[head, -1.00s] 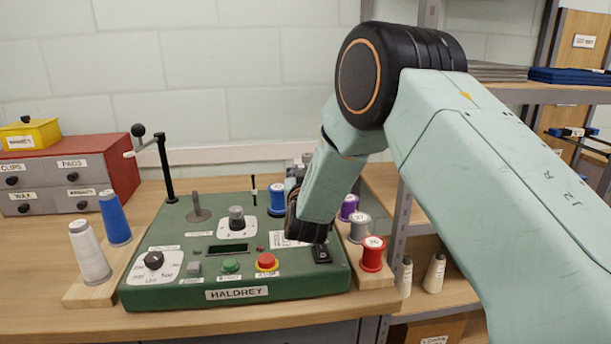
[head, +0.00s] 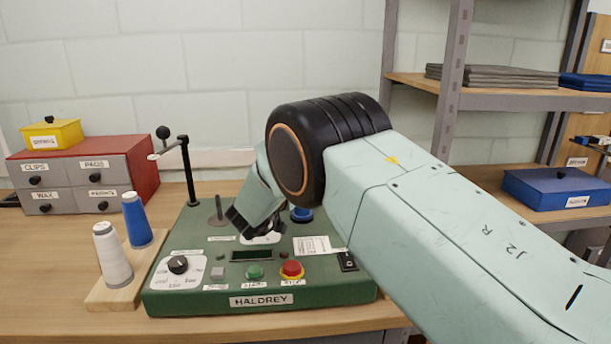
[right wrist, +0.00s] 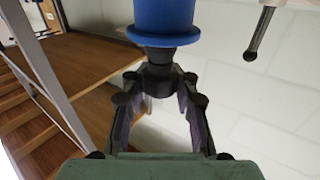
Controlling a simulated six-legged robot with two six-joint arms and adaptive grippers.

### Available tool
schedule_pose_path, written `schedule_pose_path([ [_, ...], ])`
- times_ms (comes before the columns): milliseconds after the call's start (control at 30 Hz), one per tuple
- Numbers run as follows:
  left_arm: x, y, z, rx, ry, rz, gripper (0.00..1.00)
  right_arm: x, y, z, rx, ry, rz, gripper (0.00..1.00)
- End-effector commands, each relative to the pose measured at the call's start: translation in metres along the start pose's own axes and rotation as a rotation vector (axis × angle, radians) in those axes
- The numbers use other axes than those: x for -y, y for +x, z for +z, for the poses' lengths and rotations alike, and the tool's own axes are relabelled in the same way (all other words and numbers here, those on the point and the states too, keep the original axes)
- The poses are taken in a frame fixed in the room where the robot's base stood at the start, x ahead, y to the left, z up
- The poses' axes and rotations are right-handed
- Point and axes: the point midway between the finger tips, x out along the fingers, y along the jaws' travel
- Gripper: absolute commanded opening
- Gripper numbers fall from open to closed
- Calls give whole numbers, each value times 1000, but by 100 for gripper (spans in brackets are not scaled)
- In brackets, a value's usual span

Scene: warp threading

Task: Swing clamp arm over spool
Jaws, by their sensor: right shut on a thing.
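A blue spool (head: 301,214) stands on the green machine (head: 160,292), partly hidden by my right arm; a blue flanged spool (right wrist: 163,22) also fills the top of the right wrist view. My right gripper (right wrist: 158,75) has its fingertips together on a dark part right by the spool's flange; I cannot tell exactly what that part is. In the head view my right gripper (head: 268,226) is low over the machine, just left of the spool. A black post (head: 189,172) at the machine's back left carries a pale arm (head: 160,154) with a black ball knob. My left gripper is not in view.
A grey lever (head: 218,213) stands near the post. White (head: 113,255) and blue (head: 137,220) cones stand on a wooden rack at left. A red drawer cabinet (head: 140,165) is behind them. Shelving (head: 452,90) stands at right. A dark ball-ended rod (right wrist: 258,35) shows in the wrist view.

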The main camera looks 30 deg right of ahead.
Motion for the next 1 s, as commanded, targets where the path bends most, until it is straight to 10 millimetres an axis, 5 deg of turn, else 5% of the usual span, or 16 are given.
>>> schedule_pose_path([
  [600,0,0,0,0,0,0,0,-2,-4,7,9,-9,26,0],
  [633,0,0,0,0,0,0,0,-1,-4,7,9,-9,26,27],
  [1000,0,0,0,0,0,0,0,-2,-1,3,4,-4,31,53],
])
